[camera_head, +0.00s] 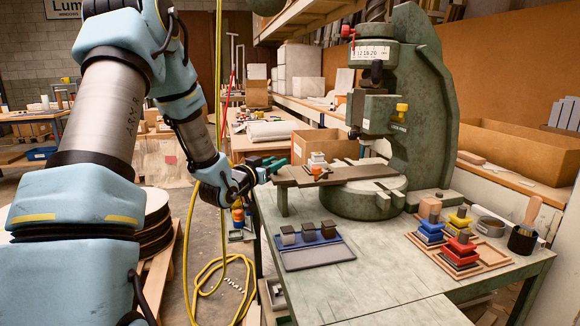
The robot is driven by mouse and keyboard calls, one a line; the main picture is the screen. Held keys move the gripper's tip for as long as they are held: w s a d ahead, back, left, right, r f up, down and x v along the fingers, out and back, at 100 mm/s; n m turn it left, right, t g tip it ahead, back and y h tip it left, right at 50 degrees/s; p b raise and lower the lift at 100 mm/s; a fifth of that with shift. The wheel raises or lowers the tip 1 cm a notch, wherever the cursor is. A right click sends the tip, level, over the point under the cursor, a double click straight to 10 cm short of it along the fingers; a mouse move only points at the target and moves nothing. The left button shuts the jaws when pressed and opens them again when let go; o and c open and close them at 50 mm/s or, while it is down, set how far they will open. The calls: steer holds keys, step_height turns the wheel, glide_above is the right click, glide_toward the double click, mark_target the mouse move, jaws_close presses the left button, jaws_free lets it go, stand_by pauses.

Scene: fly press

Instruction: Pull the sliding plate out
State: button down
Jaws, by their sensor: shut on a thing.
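The sliding plate (335,174) is a flat brown-grey plate lying across the round bed of the green fly press (423,100). Its left end sticks out past the bed, above a small upright support. A small stack of white and orange pieces (317,161) sits on the plate. My gripper (276,165), with green fingers, is at the plate's left end and shut on it. The exact contact is small and partly hidden by the fingers.
A blue tray (318,258) with several dark blocks lies on the table in front. Red, blue and yellow stacked pieces (460,250) stand on a wooden tray at the right. A dark cup (522,240) holds a brush. A yellow hose (195,255) hangs left of the table.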

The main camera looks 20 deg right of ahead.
steer(key=shift+a, duration=0.55)
steer(key=c, duration=0.6)
jaws_free()
steer(key=b+v, duration=0.2)
steer(key=v, duration=0.8)
steer(key=shift+s+a, duration=0.25)
steer(key=shift+a, duration=0.05)
